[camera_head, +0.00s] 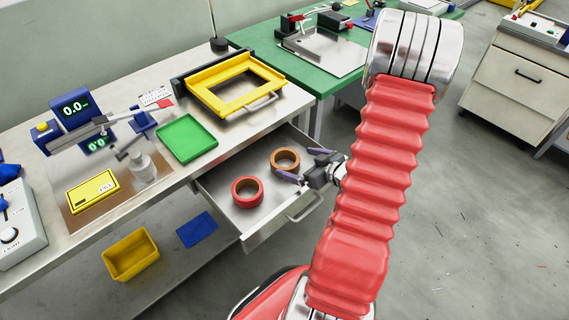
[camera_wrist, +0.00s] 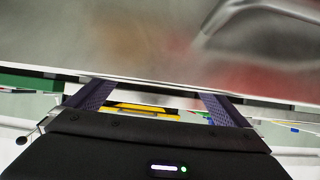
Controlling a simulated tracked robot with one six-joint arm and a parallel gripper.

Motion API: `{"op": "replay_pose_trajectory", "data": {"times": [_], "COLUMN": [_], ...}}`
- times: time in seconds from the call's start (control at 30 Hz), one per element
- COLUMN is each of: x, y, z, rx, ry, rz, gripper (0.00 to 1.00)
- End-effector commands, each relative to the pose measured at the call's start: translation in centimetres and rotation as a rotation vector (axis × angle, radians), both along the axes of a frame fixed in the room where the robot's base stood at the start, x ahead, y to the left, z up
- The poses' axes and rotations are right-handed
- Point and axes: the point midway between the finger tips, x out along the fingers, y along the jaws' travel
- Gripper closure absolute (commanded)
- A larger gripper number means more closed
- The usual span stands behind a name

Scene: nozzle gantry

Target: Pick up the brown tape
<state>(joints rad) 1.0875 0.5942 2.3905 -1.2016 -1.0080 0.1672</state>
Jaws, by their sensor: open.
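The brown tape (camera_head: 275,163), an upward-facing ring, lies in the open metal drawer (camera_head: 224,196) in the head view. The red tape (camera_head: 246,200) lies in the same drawer, to its lower left. My gripper (camera_head: 304,164) is open and empty at the right of the brown tape, its fingers pointing left toward the tape. From this angle I cannot tell its height above the drawer. In the wrist view my gripper (camera_wrist: 158,101) shows two spread purple fingers. Neither tape is clearly visible there; a blurred grey metal surface fills the upper part.
The drawer handle (camera_head: 304,207) is at the drawer's front right. The bench above carries a green tray (camera_head: 187,138), a yellow frame (camera_head: 232,92) and a scale (camera_head: 75,110). A yellow bin (camera_head: 131,256) and blue sheet (camera_head: 197,230) are on the lower shelf.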

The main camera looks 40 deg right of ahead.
Motion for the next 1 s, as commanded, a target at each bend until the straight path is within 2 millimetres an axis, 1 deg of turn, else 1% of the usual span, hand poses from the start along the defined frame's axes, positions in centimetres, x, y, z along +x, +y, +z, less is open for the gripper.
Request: {"op": "replay_pose_trajectory", "data": {"times": [0.37, 0.47, 0.8, 1.0], "x": [0.2, 0.8, 4.3, 4.6], "y": [0.0, 0.1, 0.4, 0.4], "z": [-0.1, -0.4, -2.2, -2.4], "rx": [0.000, 0.000, -0.001, -0.001], "ry": [0.000, 0.000, 0.001, 0.001], "rz": [0.000, 0.000, 0.000, -0.002], "gripper": [0.00, 0.00, 0.00, 0.00]}}
